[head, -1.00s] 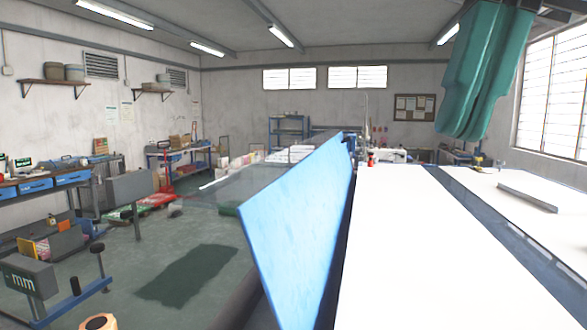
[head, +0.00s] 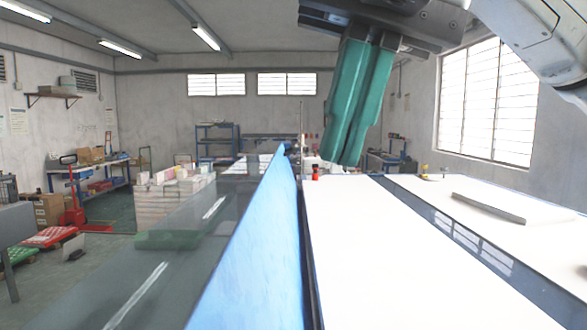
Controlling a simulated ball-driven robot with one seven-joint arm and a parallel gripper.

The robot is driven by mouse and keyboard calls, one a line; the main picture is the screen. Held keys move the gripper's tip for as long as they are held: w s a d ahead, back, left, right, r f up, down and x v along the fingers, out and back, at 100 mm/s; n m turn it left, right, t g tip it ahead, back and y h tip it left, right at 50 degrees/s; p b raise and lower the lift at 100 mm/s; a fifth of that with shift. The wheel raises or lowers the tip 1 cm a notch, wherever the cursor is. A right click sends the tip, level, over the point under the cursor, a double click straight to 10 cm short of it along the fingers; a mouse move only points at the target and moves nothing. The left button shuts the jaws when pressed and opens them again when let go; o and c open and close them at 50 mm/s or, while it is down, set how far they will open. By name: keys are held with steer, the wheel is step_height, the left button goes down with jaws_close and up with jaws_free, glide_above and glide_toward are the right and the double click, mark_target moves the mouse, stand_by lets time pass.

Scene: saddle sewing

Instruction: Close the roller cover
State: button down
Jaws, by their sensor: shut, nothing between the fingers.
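A long blue panel (head: 255,255), which looks like the roller cover, stands tilted up along the left edge of the white table (head: 410,250). Its top edge leans left, away from the tabletop. Its near end runs out of the bottom of the picture. My gripper (head: 347,160) hangs from the top of the head view with its long green fingers pointing down. The fingers are together and hold nothing. They appear above the far part of the white table, to the right of the panel's far end, apart from it.
A see-through sheet (head: 170,265) spreads left of the blue panel. A flat grey bar (head: 488,208) lies on the right-hand white surface. A small red item (head: 315,174) stands at the table's far end. Stacked goods (head: 172,200) stand on the floor beyond.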

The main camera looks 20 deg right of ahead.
steer(key=p, duration=0.2)
glide_toward(242, 315)
step_height(242, 315, down, 4)
steer(key=d, duration=0.2)
steer(key=shift+w+a+f+p, duration=0.1)
steer(key=shift+a+f+p, duration=0.25)
steer(key=shift+a, duration=0.4)
steer(key=shift+w+a+f+p, duration=0.1)
steer(key=shift+a+f+p, duration=0.1)
steer(key=shift+a+p, duration=0.35)
steer(key=shift+a, duration=0.25)
